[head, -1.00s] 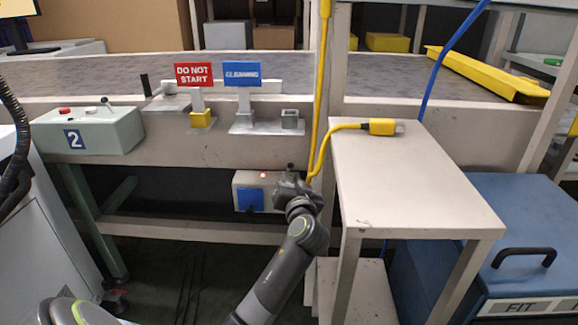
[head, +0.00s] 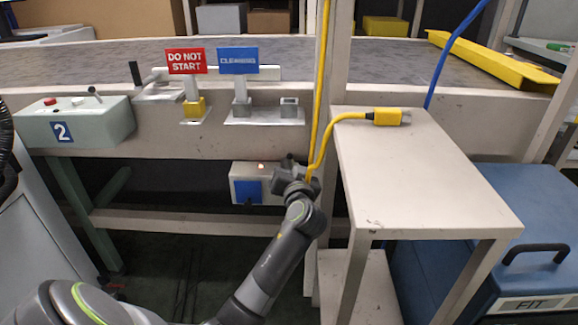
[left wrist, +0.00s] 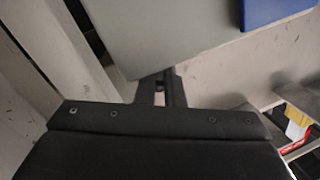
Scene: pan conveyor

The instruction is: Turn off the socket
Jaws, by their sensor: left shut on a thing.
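The socket (head: 236,187) is a pale grey box under the conveyor, with a blue flap (head: 247,191) and a small red light (head: 261,166) lit on it. My left gripper (head: 290,172) is at the box's right end and hides that part. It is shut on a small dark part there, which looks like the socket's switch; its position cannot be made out. In the left wrist view the narrow dark fingers (left wrist: 165,88) meet the lower edge of the grey box (left wrist: 150,35), with the blue flap (left wrist: 270,10) at top right. My right gripper is not in view.
A white side table (head: 425,175) stands close right of my left arm, with a yellow plug (head: 388,117) on it. A yellow cable (head: 318,95) hangs down the post beside the socket. A control box marked 2 (head: 85,125) is at left.

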